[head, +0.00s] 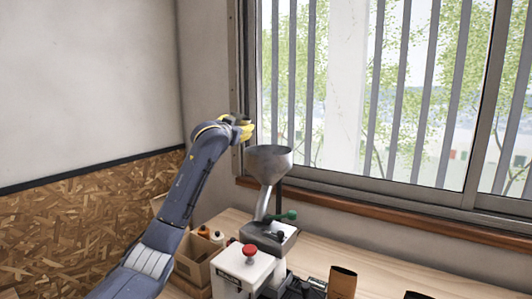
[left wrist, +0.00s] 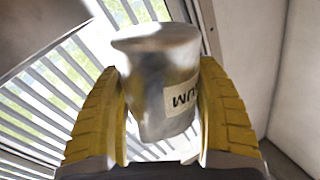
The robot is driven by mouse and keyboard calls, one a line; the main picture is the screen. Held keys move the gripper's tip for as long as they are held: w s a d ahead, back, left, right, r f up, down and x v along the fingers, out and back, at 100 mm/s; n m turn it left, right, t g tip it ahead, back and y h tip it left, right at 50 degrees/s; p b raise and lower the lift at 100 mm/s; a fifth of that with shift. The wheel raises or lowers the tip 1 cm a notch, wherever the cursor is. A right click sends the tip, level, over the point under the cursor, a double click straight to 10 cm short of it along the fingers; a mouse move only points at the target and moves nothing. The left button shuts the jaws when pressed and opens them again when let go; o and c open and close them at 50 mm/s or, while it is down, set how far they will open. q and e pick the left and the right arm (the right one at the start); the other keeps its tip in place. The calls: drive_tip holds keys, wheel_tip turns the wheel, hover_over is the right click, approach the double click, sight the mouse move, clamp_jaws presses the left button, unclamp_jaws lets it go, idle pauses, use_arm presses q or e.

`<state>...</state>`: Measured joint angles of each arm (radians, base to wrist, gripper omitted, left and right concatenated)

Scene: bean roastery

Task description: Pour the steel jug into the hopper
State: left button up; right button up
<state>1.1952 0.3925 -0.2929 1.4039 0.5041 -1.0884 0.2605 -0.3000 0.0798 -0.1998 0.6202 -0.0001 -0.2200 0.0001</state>
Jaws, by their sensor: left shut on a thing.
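The steel jug (left wrist: 155,75) is between the yellow fingers of my left gripper (left wrist: 160,115), which is shut on it. The jug has a flared rim and a pale label with dark letters, partly covered by a finger. In the head view my left gripper (head: 241,129) is raised at the upper left of the hopper, apart from it. The jug is mostly hidden there, and its tilt and contents cannot be told. The hopper (head: 270,159) is a grey metal funnel on a slanting tube above a machine. My right gripper is not in view.
Below the hopper is a machine (head: 268,236) with a green-knobbed lever (head: 287,215). A white box with a red button (head: 249,251) stands in front. A cardboard box (head: 192,258) with bottles is at left, a brown canister (head: 342,283) at right. The barred window is close behind.

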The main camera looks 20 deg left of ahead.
use_arm(q)
drive_tip(key=shift+d+f+m, duration=0.35)
drive_tip(key=shift+d+m, duration=0.15)
drive_tip(key=shift+m, duration=0.4)
drive_tip(key=shift+d+r+m, duration=0.45)
drive_tip(key=shift+d+m, duration=0.3)
drive_tip(key=shift+m, duration=0.15)
drive_tip(key=shift+d+f+m, duration=0.15)
drive_tip(key=shift+f+m, duration=0.15)
drive_tip(key=shift+m, duration=0.5)
drive_tip(key=shift+r+m+h, duration=0.3)
drive_tip(key=shift+r+m, duration=0.1)
drive_tip(key=shift+m, duration=0.6)
drive_tip(key=shift+d+f+m, duration=0.2)
drive_tip(key=shift+f+m, duration=0.1)
drive_tip(key=shift+m, duration=0.7)
drive_tip(key=shift+d+r+m, duration=0.2)
drive_tip(key=shift+r+m, duration=0.1)
drive_tip(key=shift+m, duration=0.5)
drive_tip(key=shift+d+f+m+h+p, duration=0.35)
drive_tip(key=shift+d+m, duration=0.45)
drive_tip(key=shift+m, duration=0.3)
drive_tip(key=shift+d+r+m+p, duration=0.25)
drive_tip(key=shift+d+m+p, duration=0.1)
drive_tip(key=shift+m, duration=0.5)
drive_tip(key=shift+d+r+m+p, duration=0.25)
drive_tip(key=shift+m+p, duration=0.1)
drive_tip(key=shift+m, duration=0.5)
